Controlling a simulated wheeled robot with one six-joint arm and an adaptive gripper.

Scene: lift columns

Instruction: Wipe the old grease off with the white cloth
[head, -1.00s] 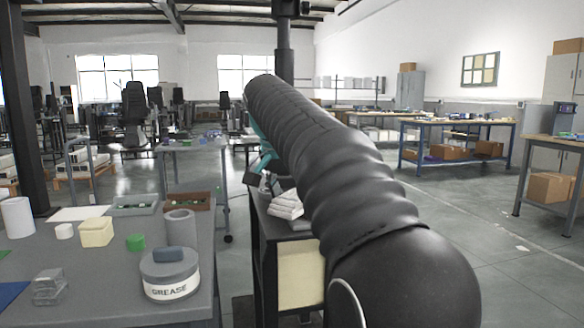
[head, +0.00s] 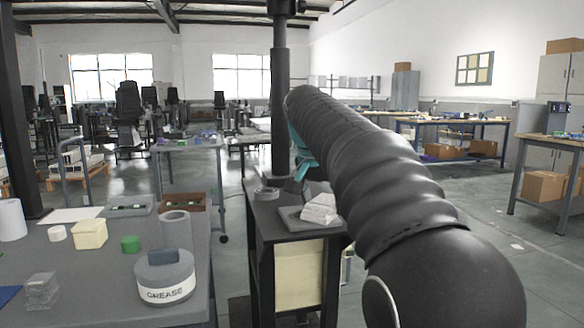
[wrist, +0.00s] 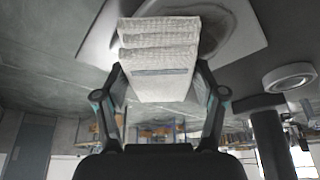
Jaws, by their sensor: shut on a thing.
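The white cloth (wrist: 158,60) is a folded, ribbed pad. My gripper (wrist: 160,72) is shut on it, with one finger at each side. In the head view the cloth (head: 320,208) is over a flat grey plate (head: 291,219) on top of a dark stand (head: 262,222). It looks to be at or just above the plate; I cannot tell if it touches. In the wrist view the plate (wrist: 98,32) is pale, with a darker grey smear (wrist: 238,28), probably old grease, partly hidden behind the cloth. My arm hides most of my gripper in the head view.
A grey ring (head: 266,193) lies on the stand beside the plate, near a tall dark column (head: 280,110). A grease tub (head: 165,278), a grey cylinder (head: 175,229), a green cap (head: 130,244) and a yellowish block (head: 90,234) stand on the left table (head: 95,285).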

